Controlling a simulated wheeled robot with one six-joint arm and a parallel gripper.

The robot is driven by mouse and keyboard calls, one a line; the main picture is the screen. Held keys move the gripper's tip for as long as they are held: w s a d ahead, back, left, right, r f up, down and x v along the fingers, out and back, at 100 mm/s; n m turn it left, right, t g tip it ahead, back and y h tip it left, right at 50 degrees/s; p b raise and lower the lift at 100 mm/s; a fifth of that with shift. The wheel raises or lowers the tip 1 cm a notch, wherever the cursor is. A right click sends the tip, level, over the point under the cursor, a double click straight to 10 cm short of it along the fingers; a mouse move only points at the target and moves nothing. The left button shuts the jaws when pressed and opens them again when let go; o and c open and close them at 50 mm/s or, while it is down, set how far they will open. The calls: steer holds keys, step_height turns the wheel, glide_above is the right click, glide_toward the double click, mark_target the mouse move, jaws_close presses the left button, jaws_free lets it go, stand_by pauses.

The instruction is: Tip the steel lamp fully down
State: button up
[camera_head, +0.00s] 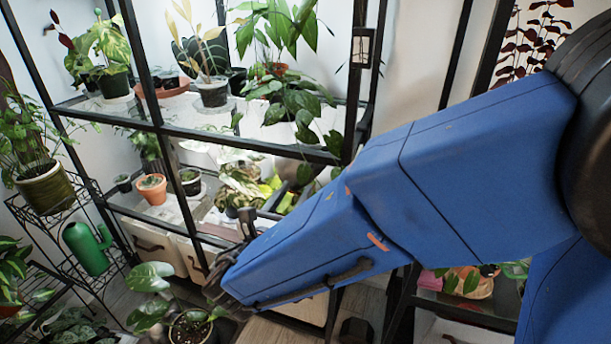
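My blue arm reaches from the right side across the view. My gripper (221,288) is at its lower left end, dark and mostly hidden behind the arm, in front of the lower part of the cabinet. I cannot see its fingers well enough to tell whether it is open or shut. I cannot make out a steel lamp for sure. A small dark upright piece (247,222) shows just above the arm near the gripper; I cannot tell what it belongs to. Much of the lower shelf behind the arm is hidden.
A black-framed glass cabinet (170,130) holds several potted plants. A green watering can (88,248) stands on a wire rack at left. A potted plant (190,328) stands below the gripper. A dark stand with a terracotta dish (470,284) is at lower right.

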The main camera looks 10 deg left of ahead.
mark_target(308, 171)
steer(key=shift+w+d, duration=0.2)
steer(key=shift+w, duration=1.1)
steer(key=shift+w+d, duration=0.15)
steer(key=shift+w, duration=1.15)
steer(key=shift+w+d, duration=0.2)
steer(key=shift+w, duration=1.1)
steer(key=shift+c, duration=0.6)
jaws_close()
